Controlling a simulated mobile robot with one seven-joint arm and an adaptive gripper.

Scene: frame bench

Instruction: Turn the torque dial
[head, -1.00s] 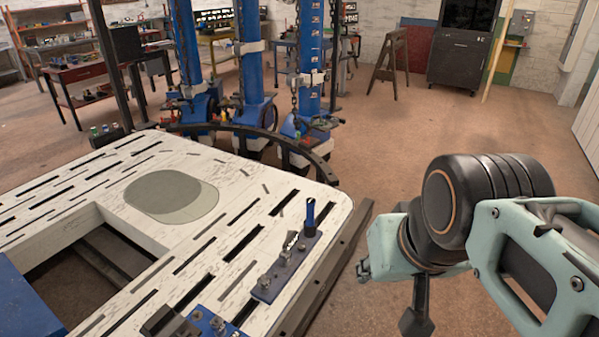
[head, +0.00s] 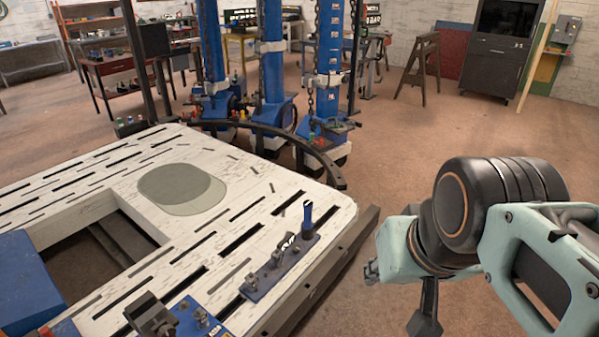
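I cannot make out a torque dial for certain. Another blue base with a dark clamp-like block (head: 152,315) sits at the bottom edge of the picture. My teal and black arm fills the right side, beyond the bench edge and apart from these fittings. No gripper fingers can be made out.
Blue columns (head: 330,70) with chains stand behind the bench, with a curved dark rail (head: 290,135) in front. The bench has a rectangular opening (head: 85,255). A dark cabinet (head: 497,65) and a wooden trestle (head: 421,65) stand at the back. Floor right of the bench is clear.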

